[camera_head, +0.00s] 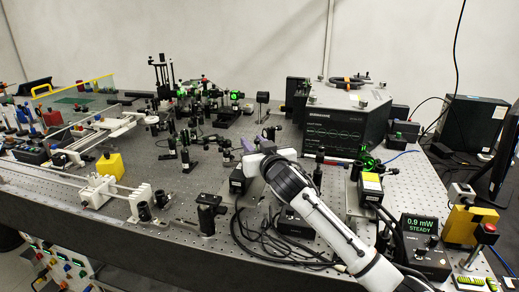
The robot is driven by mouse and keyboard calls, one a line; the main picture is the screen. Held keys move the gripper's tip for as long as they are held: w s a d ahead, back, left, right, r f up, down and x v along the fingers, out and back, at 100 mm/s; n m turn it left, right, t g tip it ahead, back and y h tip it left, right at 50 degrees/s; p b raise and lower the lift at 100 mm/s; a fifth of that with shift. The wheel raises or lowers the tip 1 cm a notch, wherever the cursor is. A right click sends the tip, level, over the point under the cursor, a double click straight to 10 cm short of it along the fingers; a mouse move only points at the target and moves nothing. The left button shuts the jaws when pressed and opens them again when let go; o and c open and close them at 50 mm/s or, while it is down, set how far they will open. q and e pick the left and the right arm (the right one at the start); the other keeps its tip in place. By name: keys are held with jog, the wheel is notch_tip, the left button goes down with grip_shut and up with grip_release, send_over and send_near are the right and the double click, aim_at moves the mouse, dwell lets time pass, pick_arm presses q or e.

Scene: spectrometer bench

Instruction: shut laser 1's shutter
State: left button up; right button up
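My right arm reaches in from the lower right. Its white gripper (254,160) is over the middle of the bench, close above a small black box with a pale label (237,181). The fingers are small and partly hidden by the wrist, so I cannot tell whether they are open or shut. I cannot tell which unit is laser 1, and no shutter can be made out clearly. Another black box with a yellow top (371,183) stands right of my arm, below a green glow (368,162). My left gripper is not in view.
A power meter (425,241) reads 0.9 mW STEADY. Black cables (262,238) loop beside my forearm. A large dark instrument (345,115) stands behind. Optics posts crowd the bench (170,205). A red button on a yellow box (489,228) is at the right.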

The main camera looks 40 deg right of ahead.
jog(key=b+v, duration=0.1)
jog(key=v, duration=0.8)
jog(key=shift+s+r, duration=0.1)
